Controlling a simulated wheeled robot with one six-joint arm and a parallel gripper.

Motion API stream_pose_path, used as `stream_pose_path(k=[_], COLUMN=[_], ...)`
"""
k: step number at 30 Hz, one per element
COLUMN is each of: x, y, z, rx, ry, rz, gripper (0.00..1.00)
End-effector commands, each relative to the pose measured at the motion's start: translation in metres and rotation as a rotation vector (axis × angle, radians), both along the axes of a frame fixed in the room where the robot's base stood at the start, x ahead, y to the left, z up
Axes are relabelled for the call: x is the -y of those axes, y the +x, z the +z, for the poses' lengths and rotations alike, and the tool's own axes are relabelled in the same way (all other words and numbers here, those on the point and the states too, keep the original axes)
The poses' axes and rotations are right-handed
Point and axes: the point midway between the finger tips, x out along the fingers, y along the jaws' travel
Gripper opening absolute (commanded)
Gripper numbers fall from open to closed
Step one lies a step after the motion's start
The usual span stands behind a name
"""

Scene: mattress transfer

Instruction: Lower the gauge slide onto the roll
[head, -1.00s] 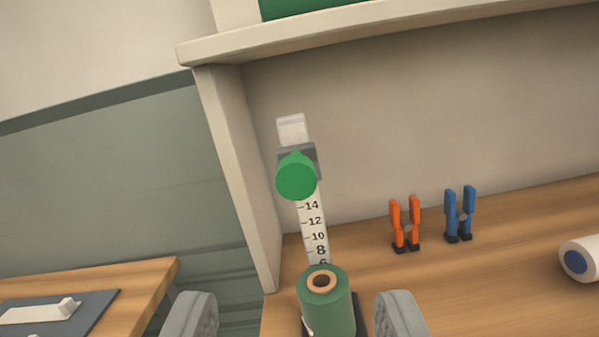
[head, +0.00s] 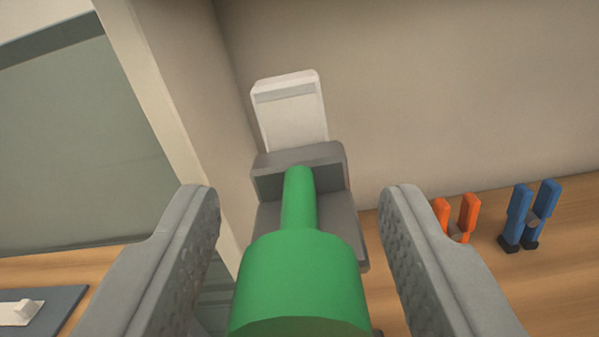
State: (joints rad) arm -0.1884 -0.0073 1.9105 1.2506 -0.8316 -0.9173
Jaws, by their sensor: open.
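The gauge slide (head: 322,212) is a grey block on the upright white gauge post (head: 293,118). A green knob (head: 299,285) on a thinner green stem sticks out from the slide toward me. My gripper (head: 308,212) is open, with one grey finger on each side of the knob and stem. There are gaps between both fingers and the green part. The green roll and the numbered scale are hidden now behind the knob and slide.
A shelf side panel (head: 165,110) stands close on the left. Orange-handled pliers (head: 456,217) and blue-handled pliers (head: 528,215) stand on the wooden bench to the right. A dark mat (head: 45,305) lies on another surface at the lower left.

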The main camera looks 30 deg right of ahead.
Motion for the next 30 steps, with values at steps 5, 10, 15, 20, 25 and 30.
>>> stream_pose_path(k=[5, 10, 15, 20, 25, 30], x=[0.003, 0.003, 0.002, 0.002, 0.001, 0.001], y=[0.004, 0.004, 0.004, 0.004, 0.005, 0.005], z=[0.000, 0.000, 0.000, 0.000, -0.015, -0.056], rx=[0.000, 0.000, 0.000, 0.000, -0.003, -0.005], ry=[0.000, 0.000, 0.000, 0.000, -0.002, -0.001], rz=[-0.001, 0.000, 0.000, 0.001, 0.002, 0.003], gripper=[0.49, 0.49, 0.19, 0.00, 0.00, 0.00])
